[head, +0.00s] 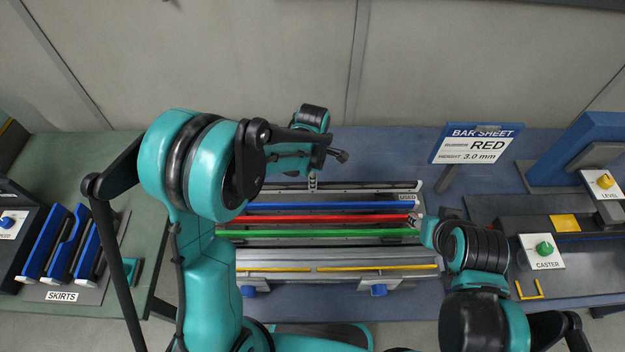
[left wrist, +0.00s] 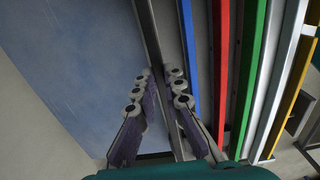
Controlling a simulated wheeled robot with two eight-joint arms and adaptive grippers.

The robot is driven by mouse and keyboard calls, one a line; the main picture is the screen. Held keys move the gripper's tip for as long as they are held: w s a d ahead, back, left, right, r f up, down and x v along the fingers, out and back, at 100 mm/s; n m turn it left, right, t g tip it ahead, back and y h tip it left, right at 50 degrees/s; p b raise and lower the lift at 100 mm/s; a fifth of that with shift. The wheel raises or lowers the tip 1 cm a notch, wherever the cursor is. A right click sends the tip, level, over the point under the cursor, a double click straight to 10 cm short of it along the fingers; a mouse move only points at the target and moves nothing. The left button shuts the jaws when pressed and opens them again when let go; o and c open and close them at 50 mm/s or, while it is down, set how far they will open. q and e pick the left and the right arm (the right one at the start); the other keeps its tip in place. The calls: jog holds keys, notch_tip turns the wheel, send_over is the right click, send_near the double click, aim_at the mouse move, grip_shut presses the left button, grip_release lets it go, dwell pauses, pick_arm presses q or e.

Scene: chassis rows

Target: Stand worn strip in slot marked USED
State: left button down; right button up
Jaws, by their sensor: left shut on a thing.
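A thin grey strip (head: 372,186) runs along the back of the slotted rack (head: 330,254), beside the slot with the USED label (head: 408,197). My left gripper (head: 313,182) is shut on this strip near its middle, with the arm reaching over the rack. In the left wrist view the fingers (left wrist: 158,80) stand on both sides of the grey strip (left wrist: 150,35). I cannot tell whether the strip's lower edge is seated in the slot. My right gripper (head: 414,222) is at the rack's right end, by the red and green strips; its jaws are too small to read.
Blue (head: 340,206), red (head: 320,218) and green (head: 320,233) strips lie parallel in the rack. A CASTER panel (head: 541,252) is at right; blue skirts (head: 65,245) are on the left table.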

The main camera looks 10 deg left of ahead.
dwell(0.3)
pick_arm(q)
jog(key=shift+f+b, duration=1.05)
dwell(0.6)
jog(key=shift+f+b, duration=0.95)
jog(key=shift+f, duration=0.15)
jog(key=c, duration=1.5)
grip_release()
jog(key=shift+r, duration=0.1)
jog(key=shift+c, duration=0.2)
notch_tip(320, 180, up, 12)
jog(key=shift+s, duration=0.1)
